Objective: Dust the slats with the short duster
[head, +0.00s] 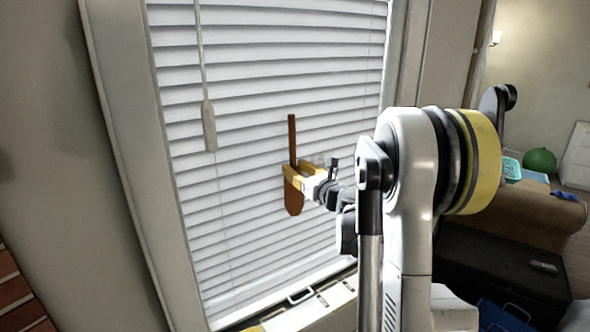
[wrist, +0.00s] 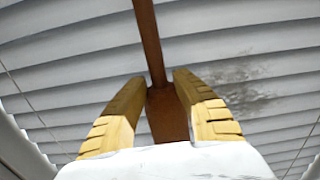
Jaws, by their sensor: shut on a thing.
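The short duster (head: 294,200) is brown, with a thin stick pointing up and a wider, rounded part below. My gripper (head: 299,172), with yellow fingers, is shut on it and holds it upright in front of the slats (head: 255,120). In the wrist view the duster (wrist: 168,115) stands between the two fingers (wrist: 158,82), its thin part running up out of the picture. The white slats fill the background there, with a dark grey smudge (wrist: 238,90) right of the fingers. I cannot tell whether the duster touches the slats.
A blind wand (head: 209,125) hangs at the upper left of the slats. A pale window frame surrounds them. Below is a sill with a silver handle (head: 300,296). At right are a dark chest (head: 490,270), a brown sofa arm (head: 540,212) and a green ball (head: 539,160).

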